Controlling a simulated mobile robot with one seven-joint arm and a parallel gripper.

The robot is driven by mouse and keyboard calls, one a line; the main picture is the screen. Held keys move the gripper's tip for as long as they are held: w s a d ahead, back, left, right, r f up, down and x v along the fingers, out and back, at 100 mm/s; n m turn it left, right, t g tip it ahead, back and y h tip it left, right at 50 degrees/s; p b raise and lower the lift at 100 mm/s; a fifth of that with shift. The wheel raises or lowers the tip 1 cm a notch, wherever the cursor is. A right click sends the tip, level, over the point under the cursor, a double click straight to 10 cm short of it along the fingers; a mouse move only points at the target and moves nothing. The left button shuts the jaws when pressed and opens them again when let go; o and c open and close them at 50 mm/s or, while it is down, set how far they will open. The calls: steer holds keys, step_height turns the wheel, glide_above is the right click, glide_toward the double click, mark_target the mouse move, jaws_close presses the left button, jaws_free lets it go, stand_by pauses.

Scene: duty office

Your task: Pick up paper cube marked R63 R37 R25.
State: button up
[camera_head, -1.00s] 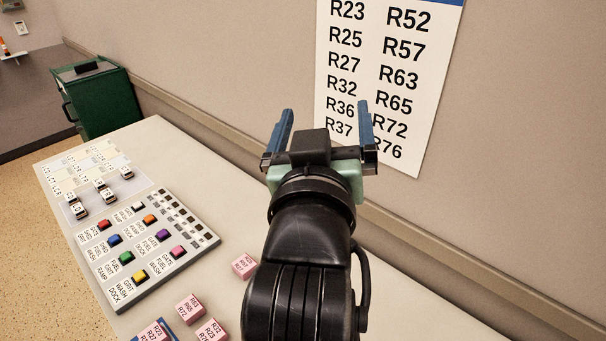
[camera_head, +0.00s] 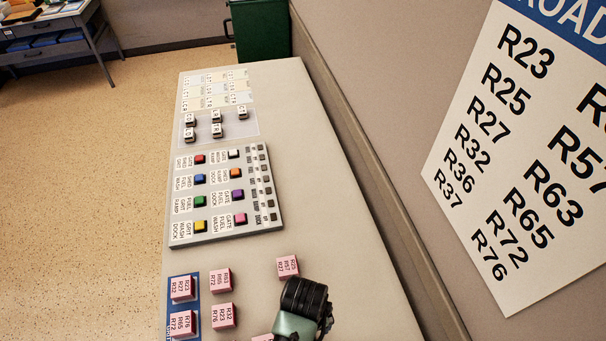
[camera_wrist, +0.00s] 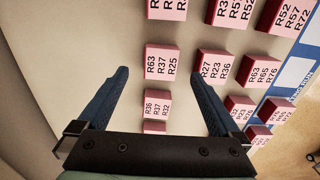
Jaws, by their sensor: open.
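The pink paper cube marked R63 R37 R25 (camera_wrist: 164,62) sits on the pale table in the wrist view, its label facing up. My gripper (camera_wrist: 160,74) is open, with one blue finger on either side of the lower part of this cube in the picture. I cannot tell how far above the table the fingertips are. Nothing is held. In the head view my gripper (camera_head: 297,327) is at the bottom edge, its fingers out of sight. I cannot pick out this cube there.
Cubes marked R27 R23 R36 (camera_wrist: 215,68) and R36 R37 R32 (camera_wrist: 155,106) stand close by. Several more cubes lie right, by a blue-edged mat (camera_wrist: 296,72). A button panel (camera_head: 222,240) lies farther along the table (camera_head: 290,130). A wall chart (camera_head: 480,270) hangs right.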

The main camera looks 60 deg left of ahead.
steer(key=shift+a+f, duration=0.15)
steer(key=shift+f, duration=2.85)
steer(key=c, duration=1.5)
steer(key=shift+r, duration=0.1)
